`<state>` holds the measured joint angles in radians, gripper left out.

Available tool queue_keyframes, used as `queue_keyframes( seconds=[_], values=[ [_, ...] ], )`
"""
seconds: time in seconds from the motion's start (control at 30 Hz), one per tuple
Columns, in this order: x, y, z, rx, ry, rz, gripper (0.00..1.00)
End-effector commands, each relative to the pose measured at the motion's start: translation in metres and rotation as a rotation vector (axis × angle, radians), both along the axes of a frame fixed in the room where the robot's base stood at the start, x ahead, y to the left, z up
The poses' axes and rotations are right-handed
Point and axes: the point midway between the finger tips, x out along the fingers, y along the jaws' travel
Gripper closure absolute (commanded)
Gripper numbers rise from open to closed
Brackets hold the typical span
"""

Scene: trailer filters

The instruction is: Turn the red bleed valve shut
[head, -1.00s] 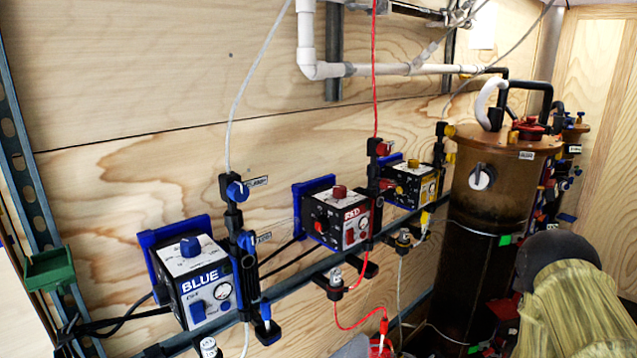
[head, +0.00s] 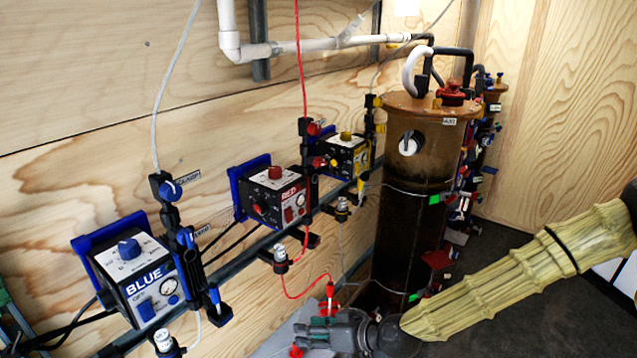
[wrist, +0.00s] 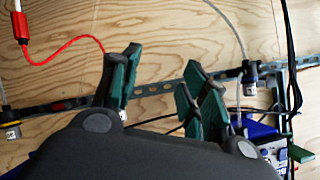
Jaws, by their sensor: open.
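A red knob valve (head: 315,128) sits on the black fitting above the red pump box (head: 280,198), and a second red knob (head: 320,163) sits just below it. I cannot tell which is the bleed valve. A thin red tube from this line ends in a red connector (head: 329,291) low in the head view; it also shows at the wrist view's upper left (wrist: 20,25). My gripper (head: 318,335) is low in the head view, below the pumps. In the wrist view my gripper (wrist: 160,92) has its green-padded fingers spread, with nothing between them.
A blue pump box (head: 145,280) stands left of the red one, a yellow one (head: 347,155) right of it, along a metal rail. A tall brown column (head: 410,180) stands to the right. Tubes and cables hang around the pumps.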

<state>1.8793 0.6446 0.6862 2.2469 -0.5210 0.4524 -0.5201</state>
Motion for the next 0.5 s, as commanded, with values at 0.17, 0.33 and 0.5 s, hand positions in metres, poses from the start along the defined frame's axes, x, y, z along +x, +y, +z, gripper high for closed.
queue_keyframes(
  seconds=[0.17,0.33,0.5],
  values=[
    [0.069,-0.015,0.119,0.059,-0.284,0.017,0.55],
    [0.116,-0.046,0.224,0.069,-0.547,0.015,0.55],
    [0.14,-0.078,0.299,0.051,-0.734,0.001,0.55]
  ],
)
